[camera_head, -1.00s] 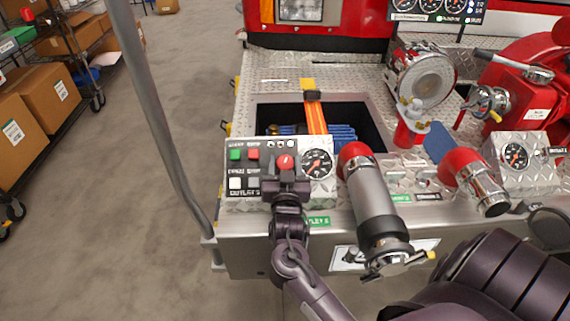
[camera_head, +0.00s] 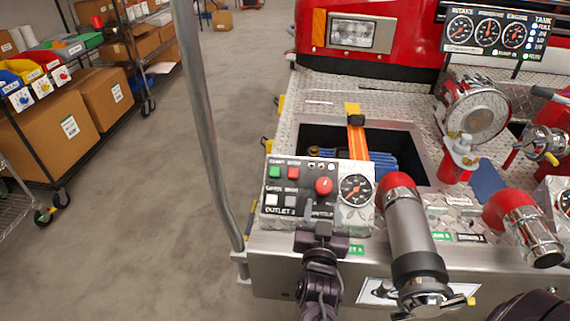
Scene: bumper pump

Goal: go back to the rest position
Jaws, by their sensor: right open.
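My right gripper (camera_head: 322,232) is in front of the lower edge of the outlet control panel (camera_head: 268,208), at the bumper's front. It is open, with nothing seen between its fingers. The gripper sits below the red knob and covers part of the panel's lower edge. My left gripper is not in view.
A red-and-metal outlet pipe (camera_head: 408,235) stands close right of the gripper. A grey vertical pole (camera_head: 205,115) rises at left. A shelf rack with cardboard boxes (camera_head: 52,130) stands far left. The floor (camera_head: 150,230) between is clear.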

